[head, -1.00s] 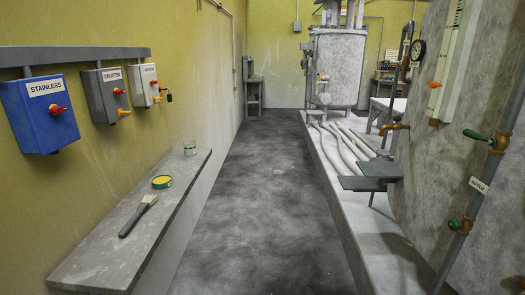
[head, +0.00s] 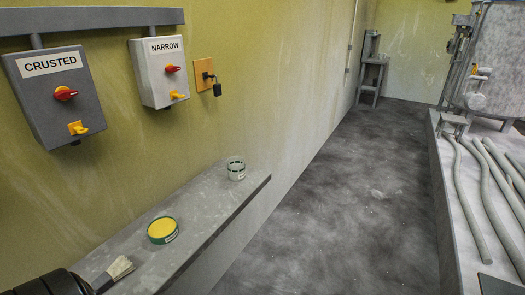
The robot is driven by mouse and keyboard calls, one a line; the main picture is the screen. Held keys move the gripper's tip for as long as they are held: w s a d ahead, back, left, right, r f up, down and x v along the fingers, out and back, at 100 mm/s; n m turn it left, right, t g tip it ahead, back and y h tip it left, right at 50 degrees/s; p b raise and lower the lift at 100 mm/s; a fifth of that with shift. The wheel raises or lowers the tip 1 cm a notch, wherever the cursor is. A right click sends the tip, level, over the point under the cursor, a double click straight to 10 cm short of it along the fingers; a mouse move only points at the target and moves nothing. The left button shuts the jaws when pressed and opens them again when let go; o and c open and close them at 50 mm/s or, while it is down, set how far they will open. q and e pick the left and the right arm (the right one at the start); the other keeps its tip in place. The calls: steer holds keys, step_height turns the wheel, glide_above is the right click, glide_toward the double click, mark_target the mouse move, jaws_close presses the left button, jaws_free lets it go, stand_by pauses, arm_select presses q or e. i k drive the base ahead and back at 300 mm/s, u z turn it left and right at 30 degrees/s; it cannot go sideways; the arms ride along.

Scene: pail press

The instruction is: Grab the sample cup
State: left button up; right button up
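A small clear cup (head: 236,172) with dark marks around it stands upright near the far end of the grey wall shelf (head: 215,210). It looks like the sample cup. Nothing touches it. A dark rounded part at the bottom left corner seems to be my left arm. It covers the brush handle and is well short of the cup. No gripper fingers show, and my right gripper is out of view.
A round green tin with yellow contents (head: 162,230) and a brush (head: 116,272) lie on the shelf, nearer than the cup. The CRUSTED box (head: 55,95) and NARROW box (head: 160,70) hang above. The floor (head: 340,210) to the right is clear.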

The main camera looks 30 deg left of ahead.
mark_target(235, 165)
steer(key=i, duration=3.15)
steer(key=u, duration=3.65)
steer(key=k, duration=0.5)
steer(key=z, duration=0.2)
